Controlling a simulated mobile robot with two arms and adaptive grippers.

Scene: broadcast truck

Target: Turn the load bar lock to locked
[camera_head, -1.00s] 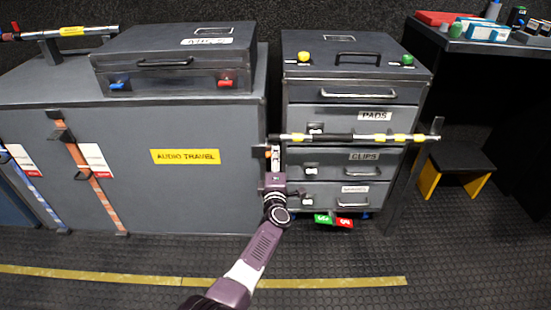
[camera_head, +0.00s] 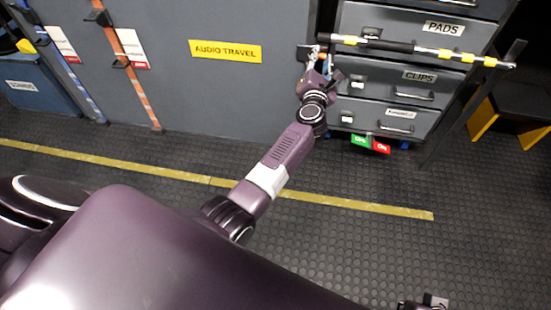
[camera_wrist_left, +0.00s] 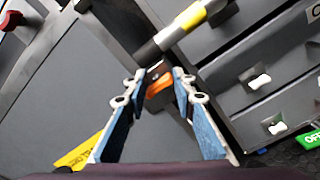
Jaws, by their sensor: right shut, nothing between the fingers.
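The load bar (camera_head: 400,46), black with yellow and silver parts, spans the front of the drawer cabinet. It also shows in the left wrist view (camera_wrist_left: 180,27). An orange lever (camera_wrist_left: 158,86), apparently its lock, sits at the bar's left end beside a dark bracket. My left gripper (camera_head: 320,60) is at that end. In the left wrist view its blue fingers (camera_wrist_left: 160,78) are apart, with the lever between their tips; I cannot tell whether they touch it. The lock's setting is not readable. My right gripper (camera_head: 425,302) shows only partly at the bottom edge, shut and empty.
The grey AUDIO TRAVEL case (camera_head: 225,85) stands just left of the bar end. Labelled drawers (camera_head: 400,85) lie behind the bar. A green and red tag (camera_head: 370,144) hangs below them. A black stool (camera_head: 515,95) is at right. The floor in front is clear.

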